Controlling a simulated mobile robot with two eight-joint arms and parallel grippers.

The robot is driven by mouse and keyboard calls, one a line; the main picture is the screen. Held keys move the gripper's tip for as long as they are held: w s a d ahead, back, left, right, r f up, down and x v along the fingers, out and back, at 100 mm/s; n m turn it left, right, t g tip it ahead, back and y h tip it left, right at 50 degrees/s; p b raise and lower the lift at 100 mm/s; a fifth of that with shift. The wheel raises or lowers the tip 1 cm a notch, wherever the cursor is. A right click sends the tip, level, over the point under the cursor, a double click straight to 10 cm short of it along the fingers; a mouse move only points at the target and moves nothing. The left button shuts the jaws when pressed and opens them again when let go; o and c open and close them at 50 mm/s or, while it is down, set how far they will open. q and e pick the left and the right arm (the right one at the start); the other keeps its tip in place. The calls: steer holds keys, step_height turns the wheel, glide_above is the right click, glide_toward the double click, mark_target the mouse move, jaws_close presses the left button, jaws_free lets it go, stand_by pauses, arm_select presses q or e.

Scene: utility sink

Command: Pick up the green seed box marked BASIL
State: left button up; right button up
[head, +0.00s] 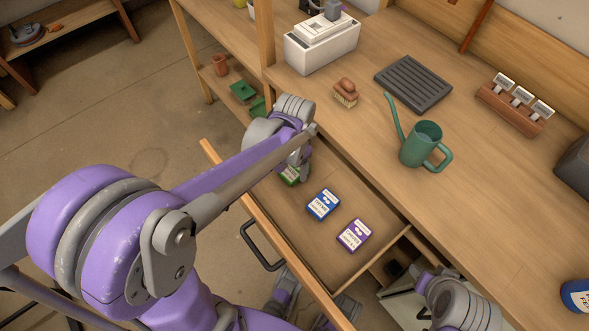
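The green seed box (290,176) lies in the open wooden drawer (327,266), at the drawer's far left end. It is partly hidden by my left gripper (298,167), which points down right at it. The gap between the fingers is too small and covered to show whether they grip it. The box's lettering is too small to read. A blue box (322,204) and a purple box (355,235) lie apart in the same drawer. My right wrist shows at the bottom right; its fingers cannot be made out.
The workbench (470,190) above the drawer holds a green watering can (421,146), a brush (346,93), a dark ribbed tray (413,83), a white box (322,43) and a wooden label holder (515,105). The drawer has a dark handle (262,247).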

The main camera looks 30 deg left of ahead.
arm_select(q)
steer(key=c, duration=0.9)
